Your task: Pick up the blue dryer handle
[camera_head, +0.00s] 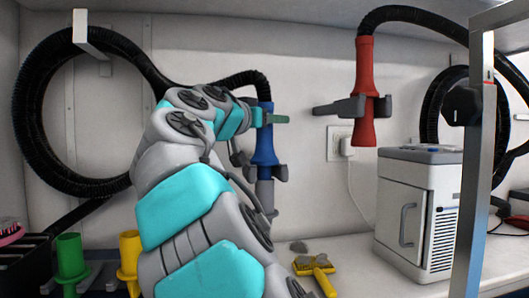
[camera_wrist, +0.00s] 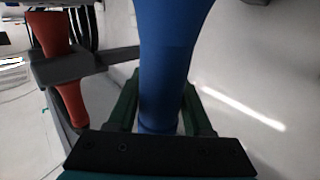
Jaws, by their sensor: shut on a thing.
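The blue dryer handle (camera_head: 264,148) hangs upright from a black hose, right of my arm in the head view. My gripper (camera_head: 268,118) is shut around its upper part. In the wrist view, the blue handle (camera_wrist: 168,55) runs between the two green fingers of my gripper (camera_wrist: 160,112), one on each side. A grey clip-like piece (camera_head: 280,173) is at the handle's lower part; I cannot tell whether the handle is seated in it. My arm hides part of the wall side.
A red dryer handle (camera_head: 365,85) hangs in a grey holder (camera_head: 340,108) to the right. A white cabinet unit (camera_head: 405,205) stands below it, beside a metal post (camera_head: 475,190). A yellow brush (camera_head: 318,268) lies on the counter. Green (camera_head: 71,258) and yellow (camera_head: 130,258) nozzles stand left.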

